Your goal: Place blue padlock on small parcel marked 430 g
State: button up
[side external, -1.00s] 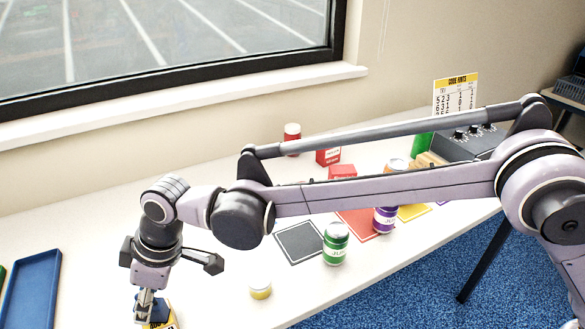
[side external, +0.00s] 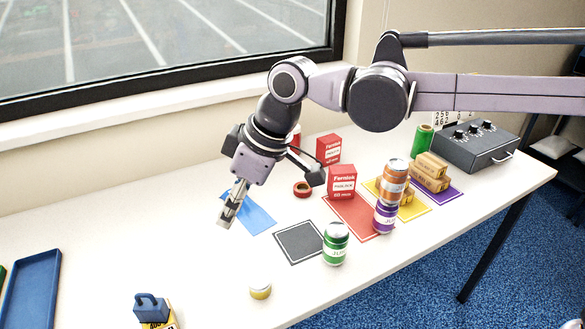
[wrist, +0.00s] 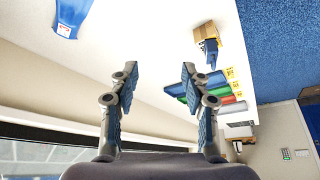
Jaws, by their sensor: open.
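The blue padlock (side external: 152,309) sits upright on top of a small yellow-brown parcel (side external: 174,319) at the bottom left of the side view, partly cut off by the frame. In the wrist view the padlock (wrist: 211,53) also shows against the parcel (wrist: 205,34). The weight marking on the parcel cannot be read. My gripper (side external: 227,217) is open and empty. It hangs above the table near the blue mat, well to the right of the padlock and higher. In the wrist view, clear space lies between the spread fingers (wrist: 159,74).
A blue tray (side external: 31,290) lies at the far left. Red boxes (side external: 341,181) stand behind. The table between parcel and jar is clear.

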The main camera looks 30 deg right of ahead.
jog(key=s+d+m+t+h, duration=0.1)
jog(key=s+d+m, duration=0.15)
jog(key=d, duration=0.85)
jog(key=s+d+m+t, duration=0.1)
jog(key=d+m, duration=0.2)
jog(key=d, duration=0.8)
jog(key=s+d+f+m+t+h, duration=0.2)
jog(key=s+d+f+m, duration=0.3)
jog(key=s+d, duration=0.5)
jog(key=d+f, duration=0.2)
jog(key=d, duration=0.2)
jog(key=shift+h, duration=0.4)
